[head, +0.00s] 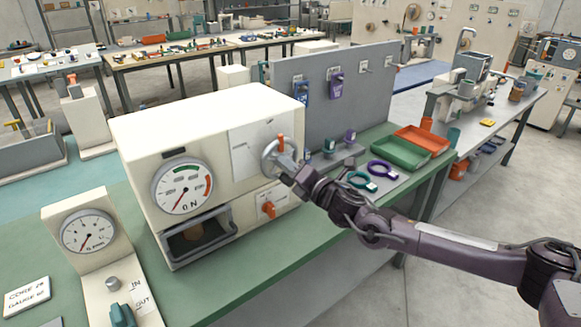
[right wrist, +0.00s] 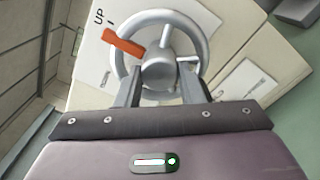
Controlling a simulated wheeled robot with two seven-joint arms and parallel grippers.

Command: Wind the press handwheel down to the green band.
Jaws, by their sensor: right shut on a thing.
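The white press box (head: 135,150) stands on the green bench. Its round dial (head: 182,187) has a green band (head: 186,169) near the top and an orange-red band at the right. The dial's red needle points down and left, near the 0, away from the green band. The grey handwheel (head: 268,158) is on the box's right-hand face, with an orange mark on its rim. My right gripper (head: 285,172) is shut on it. In the right wrist view the fingers (right wrist: 160,88) sit either side of the handwheel's hub (right wrist: 158,70). My left gripper is out of view.
A smaller gauge (head: 88,232) stands at the front left. An orange knob (head: 269,209) is below the handwheel. Green (head: 400,153) and orange (head: 422,139) trays and a grey tool panel (head: 345,100) stand to the right and behind.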

